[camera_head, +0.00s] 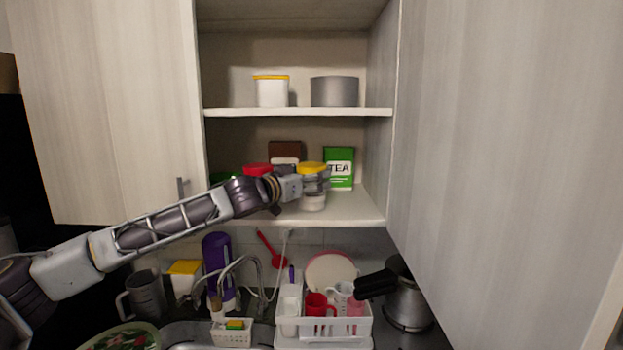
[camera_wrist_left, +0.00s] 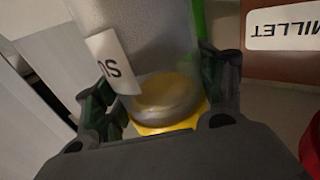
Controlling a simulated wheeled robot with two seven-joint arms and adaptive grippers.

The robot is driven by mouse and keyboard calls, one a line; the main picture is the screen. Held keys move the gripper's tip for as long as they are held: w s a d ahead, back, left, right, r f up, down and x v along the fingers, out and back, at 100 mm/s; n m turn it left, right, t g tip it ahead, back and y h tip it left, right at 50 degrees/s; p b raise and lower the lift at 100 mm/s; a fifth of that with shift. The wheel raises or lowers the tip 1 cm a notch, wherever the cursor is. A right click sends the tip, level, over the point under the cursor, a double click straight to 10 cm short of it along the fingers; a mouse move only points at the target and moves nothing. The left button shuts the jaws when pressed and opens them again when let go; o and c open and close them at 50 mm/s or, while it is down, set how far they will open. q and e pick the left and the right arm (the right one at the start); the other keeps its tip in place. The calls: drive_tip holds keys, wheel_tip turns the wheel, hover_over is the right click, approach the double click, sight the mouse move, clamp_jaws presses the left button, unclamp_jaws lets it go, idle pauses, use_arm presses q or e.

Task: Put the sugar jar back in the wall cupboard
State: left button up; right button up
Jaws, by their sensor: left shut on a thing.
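The sugar jar (camera_head: 313,202) has a yellow lid (camera_head: 311,168) and a clear body with pale contents. In the left wrist view the jar (camera_wrist_left: 155,40) shows upside down, with a white label reading "SU". My left gripper (camera_head: 312,186) is shut on the jar, its fingers (camera_wrist_left: 158,92) on either side of it. The jar is upright at the lower shelf (camera_head: 350,208) of the open wall cupboard; I cannot tell whether its base touches the shelf. My right gripper is not in view.
Behind the jar are a green tea box (camera_head: 340,168), a brown millet box (camera_head: 284,150) and a red-lidded jar (camera_head: 257,169). The upper shelf (camera_head: 300,112) holds a white container (camera_head: 271,92) and a grey pot (camera_head: 334,92). Open doors flank the cupboard. A dish rack (camera_head: 325,328) stands below.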

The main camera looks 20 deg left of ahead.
use_arm(q)
drive_tip(key=o, duration=1.2)
drive_tip(key=shift+f, duration=0.2)
drive_tip(key=shift+o, duration=0.9)
drive_tip(key=shift+r, duration=0.1)
